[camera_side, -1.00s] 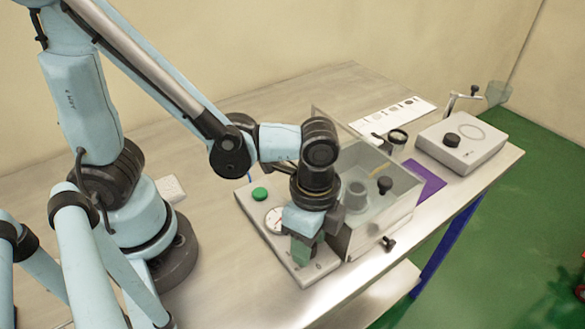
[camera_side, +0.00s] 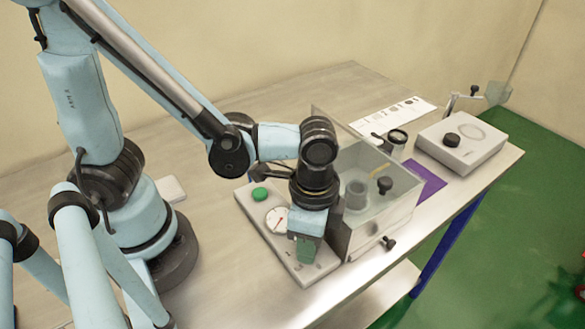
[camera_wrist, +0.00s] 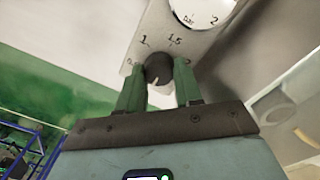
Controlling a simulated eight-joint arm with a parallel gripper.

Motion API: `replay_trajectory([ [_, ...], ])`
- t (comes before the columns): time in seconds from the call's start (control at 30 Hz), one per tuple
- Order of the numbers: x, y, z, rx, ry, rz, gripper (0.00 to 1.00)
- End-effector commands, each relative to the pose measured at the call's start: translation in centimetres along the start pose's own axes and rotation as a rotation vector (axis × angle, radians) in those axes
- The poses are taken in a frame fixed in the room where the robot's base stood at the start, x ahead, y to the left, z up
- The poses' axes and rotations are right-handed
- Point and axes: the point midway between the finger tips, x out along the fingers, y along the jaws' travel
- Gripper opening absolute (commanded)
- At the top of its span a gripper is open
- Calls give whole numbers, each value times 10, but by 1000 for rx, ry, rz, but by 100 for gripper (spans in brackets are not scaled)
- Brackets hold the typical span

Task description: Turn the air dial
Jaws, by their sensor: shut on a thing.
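The air dial (camera_wrist: 158,67) is a dark round knob with a pale pointer mark, on a light panel with printed numbers, in the wrist view. My gripper (camera_wrist: 159,82) is shut on it, with one green finger on each side. In the side view my gripper (camera_side: 305,248) points down at the near end of the light control panel (camera_side: 276,250) and hides the dial. A round gauge marked bar (camera_wrist: 203,8) shows at the top of the wrist view. The same gauge (camera_side: 277,219) shows in the side view with a red needle.
A green button (camera_side: 260,194) is on the panel's far end. A clear box (camera_side: 395,200) with a dark knob (camera_side: 384,185) on it stands close to the right of my gripper. A grey box with a black knob (camera_side: 462,143) stands farther right.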

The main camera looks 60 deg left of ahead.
Motion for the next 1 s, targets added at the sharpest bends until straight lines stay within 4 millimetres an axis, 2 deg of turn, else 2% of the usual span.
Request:
replay_trajectory([
  [0.17, 0, 0, 0, -2, 0, 1, 4],
  [0.2, 0, 0, 0, -1, 0, 1, 38],
  [0.27, 0, 0, 0, -1, 0, 1, 45],
  [0.67, -4, 0, 0, 1, 0, 0, 45],
  [1.0, -40, 0, 0, 1, 0, 0, 45],
])
